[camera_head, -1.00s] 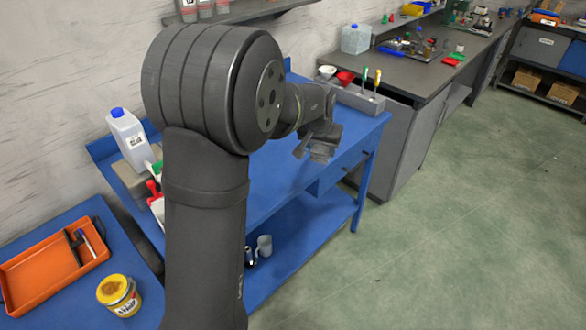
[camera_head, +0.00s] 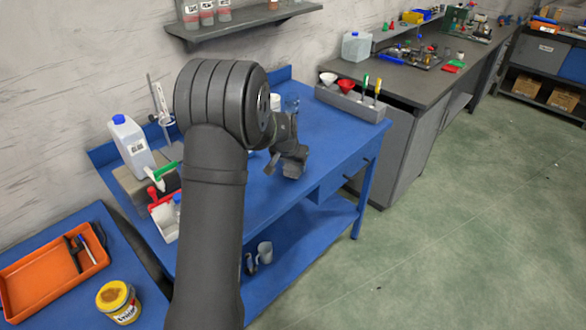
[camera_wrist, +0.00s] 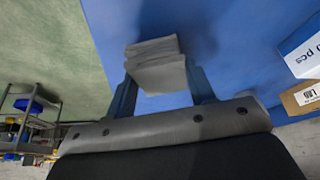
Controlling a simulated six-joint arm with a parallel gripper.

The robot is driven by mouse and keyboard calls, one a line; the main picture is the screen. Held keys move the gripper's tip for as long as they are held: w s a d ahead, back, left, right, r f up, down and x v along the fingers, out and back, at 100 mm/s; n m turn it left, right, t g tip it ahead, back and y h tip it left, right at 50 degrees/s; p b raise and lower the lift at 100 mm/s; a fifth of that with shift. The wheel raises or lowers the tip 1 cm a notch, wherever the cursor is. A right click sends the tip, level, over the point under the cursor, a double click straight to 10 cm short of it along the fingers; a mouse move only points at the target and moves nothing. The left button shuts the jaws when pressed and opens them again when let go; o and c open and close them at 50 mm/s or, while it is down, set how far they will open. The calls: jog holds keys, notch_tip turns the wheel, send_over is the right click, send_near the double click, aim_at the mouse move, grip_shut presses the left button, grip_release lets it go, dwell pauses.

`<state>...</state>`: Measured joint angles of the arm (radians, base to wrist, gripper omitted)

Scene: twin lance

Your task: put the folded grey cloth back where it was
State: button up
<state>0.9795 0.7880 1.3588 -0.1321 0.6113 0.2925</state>
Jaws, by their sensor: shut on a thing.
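The folded grey cloth (camera_wrist: 157,64) is between the two fingers of my gripper (camera_wrist: 163,88) in the wrist view. Its stacked folds stick out past the fingertips, over the blue bench top (camera_wrist: 220,25). A soft shadow lies on the bench beside the cloth; I cannot tell whether the cloth touches the surface. In the head view my gripper (camera_head: 287,165) is over the front part of the blue bench (camera_head: 325,135), and the cloth is hard to tell from the grey fingers there.
A white jug (camera_head: 132,145), a red-handled tool (camera_head: 155,194) and a white bin (camera_head: 165,220) stand at the bench's left end. A grey rack (camera_head: 350,102) with funnels and screwdrivers stands at the right end. A wall shelf (camera_head: 240,27) hangs behind. Bench top right of my gripper is clear.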

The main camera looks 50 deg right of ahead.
jog(key=shift+f, duration=0.8)
jog(key=shift+f, duration=0.1)
jog(key=o, duration=0.9)
jog(key=shift+o, duration=0.2)
jog(key=shift+a+r, duration=0.1)
jog(key=shift+r, duration=0.35)
jog(key=v, duration=1.1)
jog(key=shift+r, duration=0.1)
